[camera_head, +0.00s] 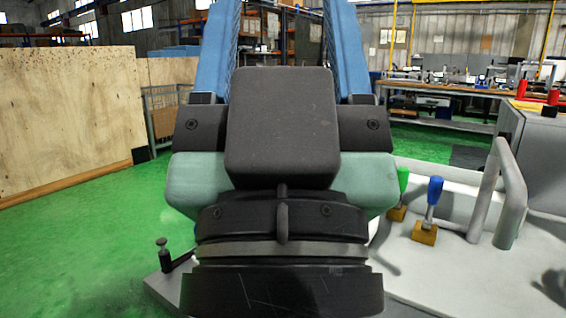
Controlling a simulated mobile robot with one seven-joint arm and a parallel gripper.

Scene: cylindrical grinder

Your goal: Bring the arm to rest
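My arm fills the middle of the head view. Its dark round base and teal shoulder stand at the front, and two blue links rise out of the top of the picture. My gripper is not in the picture, so I cannot tell its state or what is near it. The arm hides what lies directly behind it.
A grey machine (462,270) stands close on the right, with a blue-handled lever (434,190), a green-handled lever (403,180) and a grey bent-tube handle (513,190). A wooden panel (65,115) stands at left. Green floor (90,240) is open at left. Workbenches (445,95) stand behind.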

